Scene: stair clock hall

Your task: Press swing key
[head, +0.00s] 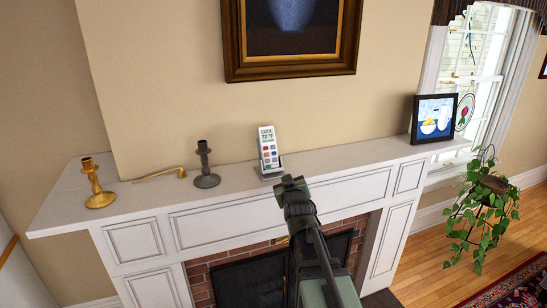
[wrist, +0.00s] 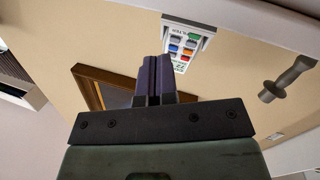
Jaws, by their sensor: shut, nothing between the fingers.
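A white remote (head: 268,148) with a small display and several coloured keys stands leaning back in a grey holder (head: 270,173) on the mantel. The remote also shows upside down in the wrist view (wrist: 187,40), with grey, blue, orange, red and green keys. The key labels are too small to read, so I cannot tell which one is the swing key. My gripper (head: 293,182) is shut and empty, in front of the mantel, just right of and below the remote in the head view. Its fingertips (wrist: 154,58) appear beside the remote in the wrist view, apart from it.
A dark candlestick (head: 206,166) stands left of the remote on the white mantel (head: 330,161). Further left are a brass snuffer (head: 160,175) and a brass candlestick (head: 97,185). A framed picture (head: 433,117) stands at the right end. The mantel between remote and picture is clear.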

